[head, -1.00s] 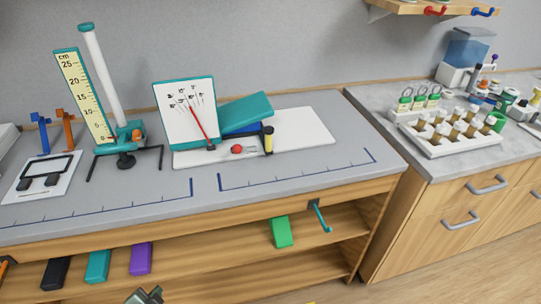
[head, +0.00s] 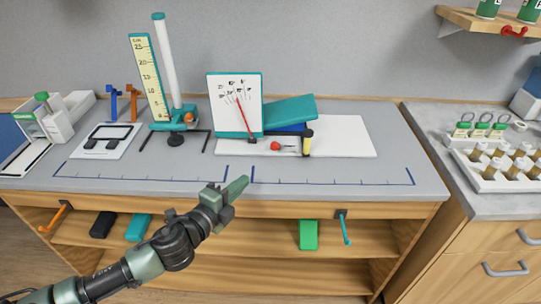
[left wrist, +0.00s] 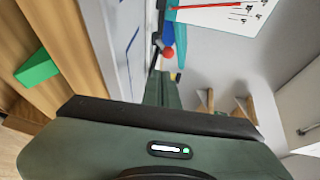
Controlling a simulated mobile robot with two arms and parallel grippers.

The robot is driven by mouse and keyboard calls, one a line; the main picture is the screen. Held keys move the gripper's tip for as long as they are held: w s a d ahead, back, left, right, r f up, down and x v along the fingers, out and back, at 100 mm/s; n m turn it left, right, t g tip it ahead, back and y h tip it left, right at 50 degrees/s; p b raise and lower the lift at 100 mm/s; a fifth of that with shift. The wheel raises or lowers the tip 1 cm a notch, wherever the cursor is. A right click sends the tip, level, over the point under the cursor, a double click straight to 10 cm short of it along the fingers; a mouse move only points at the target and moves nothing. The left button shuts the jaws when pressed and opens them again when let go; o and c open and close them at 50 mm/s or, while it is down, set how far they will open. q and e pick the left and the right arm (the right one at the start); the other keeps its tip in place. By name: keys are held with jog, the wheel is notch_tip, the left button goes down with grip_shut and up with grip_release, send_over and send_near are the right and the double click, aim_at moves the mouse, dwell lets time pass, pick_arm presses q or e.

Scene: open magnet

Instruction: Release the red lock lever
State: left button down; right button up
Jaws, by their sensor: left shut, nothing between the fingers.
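A small red knob (head: 275,146) sits on a white base plate (head: 345,136), in front of a teal tilted block (head: 290,110) and beside a dial board (head: 234,104) with a red needle. It looks like the red lock lever's end. A black and yellow post (head: 307,142) stands to its right. My left gripper (head: 240,186) is shut and empty, over the bench front, nearer to me than the knob and apart from it. In the left wrist view, the red knob (left wrist: 168,52) shows beyond the shut fingers (left wrist: 162,88). My right gripper is not in view.
A ruler stand (head: 150,75) with a white column stands left of the dial board. The bench top (head: 320,178) between gripper and plate is clear. A teal hook (head: 345,228) and a green block (head: 308,235) are at the shelf below. A vial rack (head: 500,165) is at right.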

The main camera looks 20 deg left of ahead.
pick_arm(q)
jog(key=shift+a, duration=0.1)
jog(key=p, duration=0.3)
send_near(275, 146)
jog(key=w+f, duration=0.1)
jog(key=w, duration=0.3)
jog(key=w+f, duration=0.1)
jog(key=w, duration=0.1)
jog(key=shift+w+d+f, duration=0.1)
jog(key=shift+d+f, duration=0.2)
jog(key=shift+d, duration=0.1)
